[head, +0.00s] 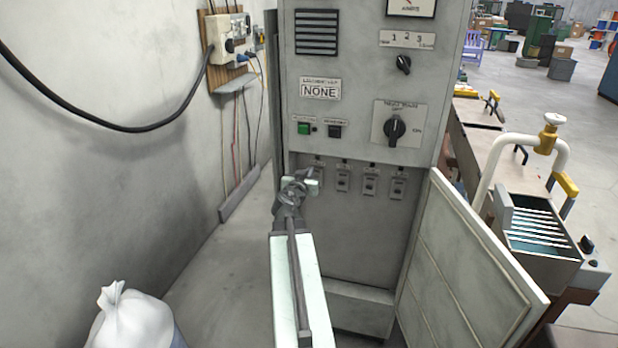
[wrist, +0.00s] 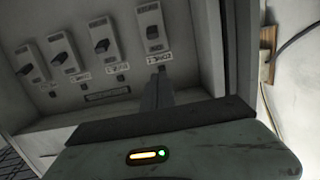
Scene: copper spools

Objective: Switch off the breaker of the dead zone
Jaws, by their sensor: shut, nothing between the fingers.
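The open cabinet shows a row of several breakers below its control panel. In the head view, the leftmost breaker (head: 318,176) is partly hidden by my wrist, and the others, such as the rightmost breaker (head: 398,187), are clear. In the turned wrist view, the same row shows dark levers on pale plates, with the leftmost breaker at the right end (wrist: 152,28). My gripper (wrist: 160,76) is shut and empty, in front of the panel by the label of that end breaker. Contact cannot be told. In the head view the fingers are mostly hidden by my wrist.
A sign reading NONE (head: 320,90), a green button (head: 303,128) and a rotary switch (head: 395,128) are above the breakers. The open cabinet door (head: 470,265) stands at right. A wall is close at left, with a white sack (head: 135,318) on the floor.

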